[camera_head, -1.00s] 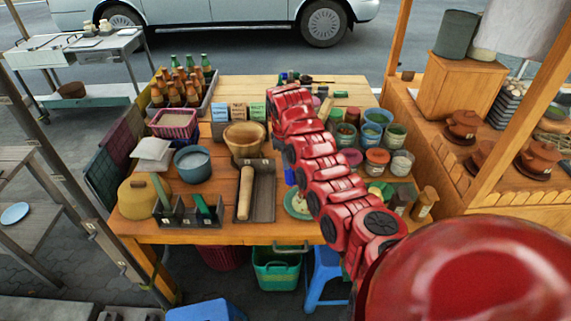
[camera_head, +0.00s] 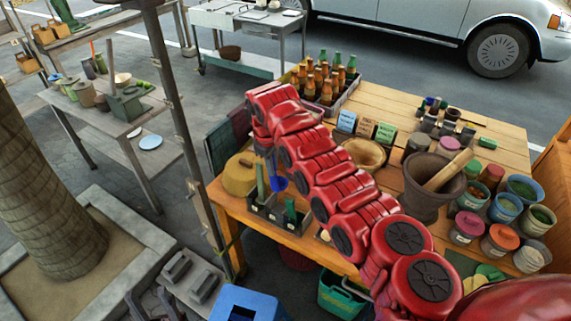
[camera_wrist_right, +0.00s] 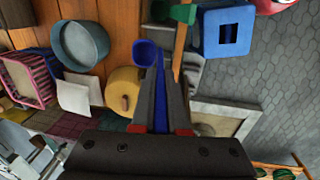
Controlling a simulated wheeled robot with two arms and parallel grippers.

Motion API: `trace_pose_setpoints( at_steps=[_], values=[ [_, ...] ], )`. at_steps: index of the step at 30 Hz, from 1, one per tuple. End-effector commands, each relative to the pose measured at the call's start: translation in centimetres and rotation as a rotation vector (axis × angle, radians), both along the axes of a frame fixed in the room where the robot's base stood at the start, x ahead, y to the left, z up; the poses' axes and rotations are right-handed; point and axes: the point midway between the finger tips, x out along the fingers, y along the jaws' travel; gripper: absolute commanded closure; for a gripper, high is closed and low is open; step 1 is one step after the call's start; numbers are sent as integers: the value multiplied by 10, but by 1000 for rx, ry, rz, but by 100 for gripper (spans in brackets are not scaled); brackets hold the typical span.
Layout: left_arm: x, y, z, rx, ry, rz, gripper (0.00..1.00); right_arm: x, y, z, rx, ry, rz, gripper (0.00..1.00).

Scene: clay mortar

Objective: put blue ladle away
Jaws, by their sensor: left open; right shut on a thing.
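The blue ladle (camera_wrist_right: 147,54) is held in my right gripper (camera_wrist_right: 162,84); its handle runs back between the fingers and its bowl points away. In the head view the ladle (camera_head: 278,184) hangs below the end of my red right arm, beside a dark divided holder (camera_head: 265,211) at the table's front left corner. The holder has green-handled items standing in it. I cannot tell the ladle's height over the holder. My right fingertips are mostly hidden in the head view. My left gripper is not in view.
A yellow lidded pot (camera_head: 239,175) stands left of the holder. Bottles (camera_head: 324,86) fill a crate at the back. A clay mortar (camera_head: 408,199) with a pestle and several colored pots stand on the right. A blue stool (camera_head: 243,303) is below the table's front.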

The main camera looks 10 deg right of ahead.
Motion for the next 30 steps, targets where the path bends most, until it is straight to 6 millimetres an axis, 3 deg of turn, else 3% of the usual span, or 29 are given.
trace_pose_setpoints(
  at_steps=[17,30],
  values=[
    [0,0,-6,0,0,0,50,0,-1,-51,0,0,-1,100],
    [0,0,-37,0,0,0,50,0,-1,-103,-1,1,-1,100]
  ],
)
